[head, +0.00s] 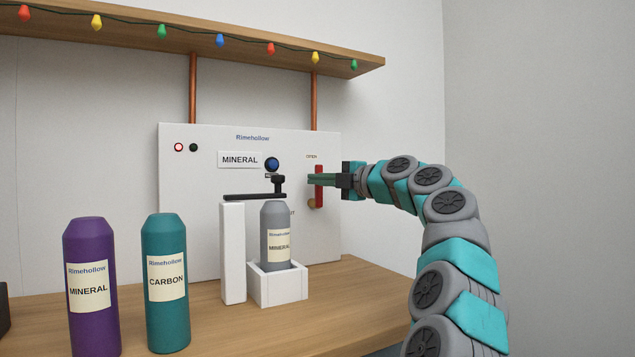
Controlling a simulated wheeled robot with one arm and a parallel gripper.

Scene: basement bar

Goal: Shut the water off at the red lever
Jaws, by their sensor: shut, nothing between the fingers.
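The red lever (319,195) is on the right side of a white panel (200,210), below a small "OPEN" label. It stands roughly upright, with a brass-coloured round part (312,203) at its lower end. My gripper (310,180) reaches in from the right, its fingers shut and pointing left. The fingers overlap the upper middle of the lever in this view and hide part of it. I cannot tell whether they touch it. Nothing is held.
A grey bottle (276,225) stands in a white holder (278,287) under a black arm, beside a white post (232,255). A purple bottle (90,285) and a teal bottle (167,310) stand at the left on the wooden counter (345,315). Copper pipes (314,102) run up to a shelf (200,50).

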